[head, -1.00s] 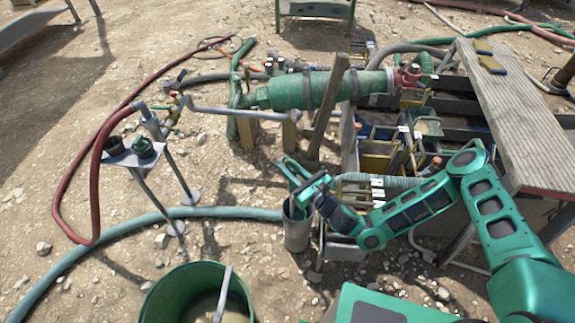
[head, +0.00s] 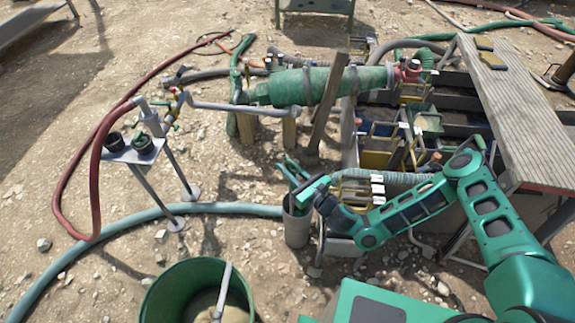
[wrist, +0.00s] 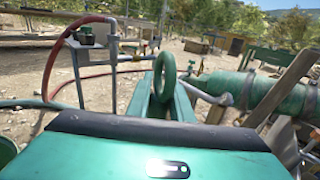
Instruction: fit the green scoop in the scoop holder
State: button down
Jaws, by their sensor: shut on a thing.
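The scoop holder appears to be the upright grey cylinder (head: 297,230) standing on the ground left of the sluice boxes in the head view. My gripper (head: 292,172) is over its mouth, with the palm at the upper right of the cylinder. In the wrist view my gripper (wrist: 163,92) is shut on the green scoop (wrist: 165,72), whose ring-shaped handle end stands up between the fingers. The scoop's lower part is hidden behind my gripper and the cylinder wall. I cannot tell how deep it sits in the cylinder.
A green bucket (head: 190,295) with a grey handle stands at front left. A teal hose (head: 110,231) runs along the ground to the cylinder. A green pipe (head: 315,87) on wooden posts and a leaning plank (head: 325,110) stand behind. A wooden board (head: 515,115) lies at right.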

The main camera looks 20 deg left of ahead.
jog(key=shift+f, duration=0.9)
dwell(0.7)
jog(key=c, duration=1.5)
grip_release()
jog(key=shift+d, duration=0.1)
jog(key=v, duration=1)
jog(key=shift+s+d+f, duration=0.15)
jog(key=shift+d, duration=0.1)
